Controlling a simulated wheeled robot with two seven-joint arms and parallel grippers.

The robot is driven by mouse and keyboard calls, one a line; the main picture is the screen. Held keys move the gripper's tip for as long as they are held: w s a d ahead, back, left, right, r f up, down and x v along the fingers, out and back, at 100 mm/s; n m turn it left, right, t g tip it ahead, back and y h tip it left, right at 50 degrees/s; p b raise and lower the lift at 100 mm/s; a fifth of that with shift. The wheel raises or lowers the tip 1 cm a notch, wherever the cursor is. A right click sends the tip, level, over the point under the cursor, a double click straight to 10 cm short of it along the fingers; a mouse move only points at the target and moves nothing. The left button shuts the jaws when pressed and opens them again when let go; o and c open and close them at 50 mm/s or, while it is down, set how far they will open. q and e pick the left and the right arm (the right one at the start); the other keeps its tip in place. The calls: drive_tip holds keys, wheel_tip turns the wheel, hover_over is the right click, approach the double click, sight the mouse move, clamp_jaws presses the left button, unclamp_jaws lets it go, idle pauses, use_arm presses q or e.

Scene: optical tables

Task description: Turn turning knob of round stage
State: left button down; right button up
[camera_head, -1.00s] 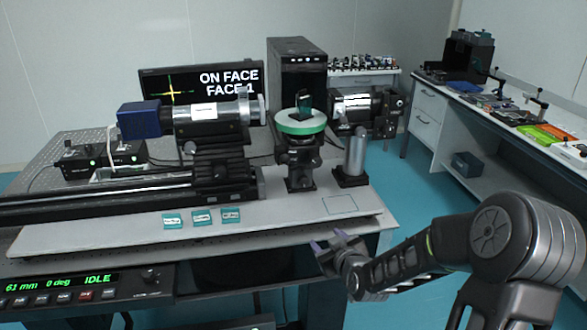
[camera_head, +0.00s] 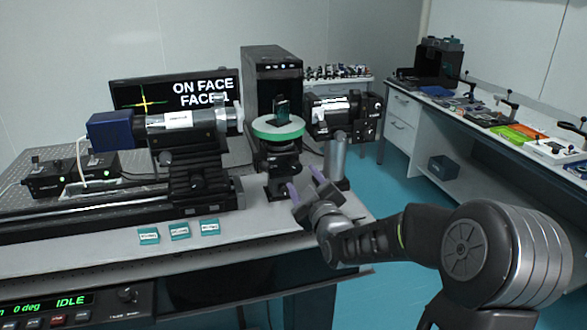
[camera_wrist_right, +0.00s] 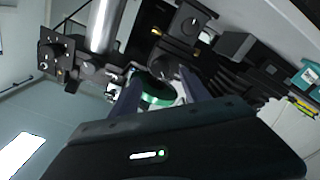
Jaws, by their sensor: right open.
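The round stage (camera_head: 266,133) is a disc with a green rim on a dark mount (camera_head: 278,163), with a small dark glassy block (camera_head: 282,110) upright on top. The turning knob cannot be told apart from the dark mount. My right gripper (camera_head: 304,182) is open and empty, its purple fingers pointing up and left, in front of and just right of the mount's lower part. In the right wrist view the green rim (camera_wrist_right: 158,101) shows between the two fingers (camera_wrist_right: 160,82). I see no contact with the stage. My left gripper is not in view.
A silver post (camera_head: 338,155) stands close behind my right gripper, under a black tube device (camera_head: 340,115). A long tube with a blue end (camera_head: 110,130) lies left of the stage. Several small teal labelled blocks (camera_head: 180,231) sit on the board's front. A monitor and computer stand behind.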

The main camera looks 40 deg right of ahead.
sight(297, 169)
drive_tip(key=p+x, duration=0.2)
drive_tip(key=x, duration=0.5)
drive_tip(key=shift+w+d, duration=0.1)
drive_tip(key=shift+w, duration=0.05)
drive_tip(key=shift+c, duration=0.5)
clamp_jaws()
